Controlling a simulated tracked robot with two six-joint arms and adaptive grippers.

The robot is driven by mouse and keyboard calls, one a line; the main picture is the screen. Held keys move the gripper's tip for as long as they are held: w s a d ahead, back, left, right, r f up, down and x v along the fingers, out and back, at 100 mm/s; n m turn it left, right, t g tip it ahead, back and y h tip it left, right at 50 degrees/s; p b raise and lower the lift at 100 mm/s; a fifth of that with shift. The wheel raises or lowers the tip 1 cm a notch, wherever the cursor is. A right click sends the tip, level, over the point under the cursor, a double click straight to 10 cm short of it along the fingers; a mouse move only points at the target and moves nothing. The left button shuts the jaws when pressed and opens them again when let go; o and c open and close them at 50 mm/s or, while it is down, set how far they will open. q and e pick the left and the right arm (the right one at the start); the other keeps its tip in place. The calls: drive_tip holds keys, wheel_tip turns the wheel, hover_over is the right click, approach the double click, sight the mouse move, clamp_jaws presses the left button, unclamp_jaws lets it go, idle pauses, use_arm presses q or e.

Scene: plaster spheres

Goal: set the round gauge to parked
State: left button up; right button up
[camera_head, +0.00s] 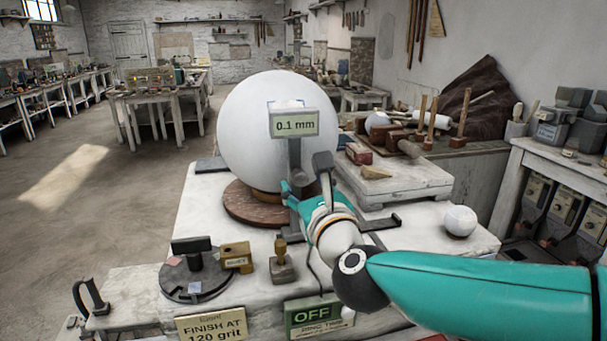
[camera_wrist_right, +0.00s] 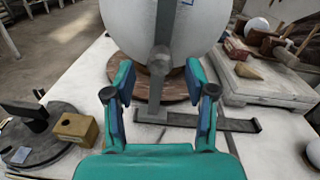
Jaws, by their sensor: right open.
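The round gauge (camera_head: 294,122) shows "0.1 mm" on its display and stands on a grey post in front of a large white plaster sphere (camera_head: 250,125). In the right wrist view the gauge's post (camera_wrist_right: 163,35) rises from a foot at the left part of a dark rail (camera_wrist_right: 235,125). My right gripper (camera_head: 307,182) is open at the lower post. In the right wrist view its fingers (camera_wrist_right: 160,82) are spread to either side of the post; contact cannot be told. My left gripper is not in view.
The sphere rests on a round wooden base (camera_head: 250,207). A dark turntable (camera_head: 195,280), a brass block (camera_head: 236,257) and a small stamp (camera_head: 282,262) are at the front left. A green "OFF" sign (camera_head: 312,316) is at the front edge. A small white ball (camera_head: 460,221) lies at right.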

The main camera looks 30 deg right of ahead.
sight(302, 181)
drive_tip(key=shift+p+x, duration=0.3)
drive_tip(key=shift+x, duration=1.5)
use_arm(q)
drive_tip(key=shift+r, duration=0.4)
